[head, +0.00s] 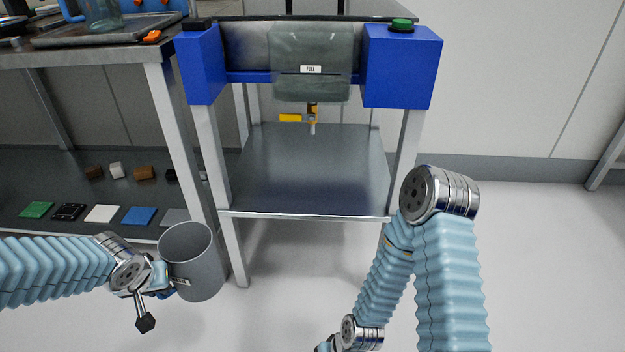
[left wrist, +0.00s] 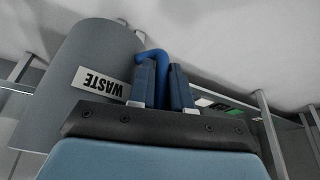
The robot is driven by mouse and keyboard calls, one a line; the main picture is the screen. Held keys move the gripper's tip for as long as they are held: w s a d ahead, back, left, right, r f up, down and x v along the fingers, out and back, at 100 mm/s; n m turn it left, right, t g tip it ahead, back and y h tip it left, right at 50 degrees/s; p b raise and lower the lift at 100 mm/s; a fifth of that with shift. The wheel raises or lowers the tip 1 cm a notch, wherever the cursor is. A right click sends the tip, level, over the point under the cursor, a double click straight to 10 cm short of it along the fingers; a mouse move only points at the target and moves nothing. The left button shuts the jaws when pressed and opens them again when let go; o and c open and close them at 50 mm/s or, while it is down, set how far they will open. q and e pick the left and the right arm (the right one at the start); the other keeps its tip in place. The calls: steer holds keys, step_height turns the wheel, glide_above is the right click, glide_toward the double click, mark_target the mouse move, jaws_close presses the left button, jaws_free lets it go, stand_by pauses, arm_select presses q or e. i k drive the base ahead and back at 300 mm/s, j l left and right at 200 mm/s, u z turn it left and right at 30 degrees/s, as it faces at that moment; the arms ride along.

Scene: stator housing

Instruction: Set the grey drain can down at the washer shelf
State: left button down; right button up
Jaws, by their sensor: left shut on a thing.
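The grey drain can (head: 192,262) is an open-topped bucket, upright in front of the lower left of the washer frame. A WASTE label shows on its wall in the left wrist view (left wrist: 75,60). My left gripper (head: 168,281) is at the can's left side. It is shut on the can's blue handle (left wrist: 152,55). The washer shelf (head: 310,185) is a bare metal plate between the frame legs, under a tank labelled FULL (head: 310,55) with a yellow-handled tap (head: 300,117). My right gripper is mostly cut off at the bottom edge of the head view; its fingers are hidden.
The washer frame has blue end blocks (head: 402,68) and a green button (head: 401,25). At left, a workbench (head: 90,55) has a low shelf with colored plates (head: 138,215) and small blocks (head: 144,172). The bench leg stands close to the can. Floor at right is clear.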

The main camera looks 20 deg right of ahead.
mark_target(307, 197)
steer(key=k+z, duration=0.15)
steer(key=z, duration=0.2)
steer(key=k+z, duration=0.15)
steer(key=z, duration=0.2)
steer(key=k+l+z, duration=0.1)
steer(key=z, duration=0.25)
steer(key=i+j+z, duration=0.1)
steer(key=j+z, duration=0.3)
steer(key=j, duration=0.15)
steer(key=j+z, duration=0.4)
steer(key=j, duration=0.15)
steer(key=j+z, duration=0.4)
steer(key=j, duration=0.2)
steer(key=k+j, duration=0.1)
steer(key=j, duration=0.1)
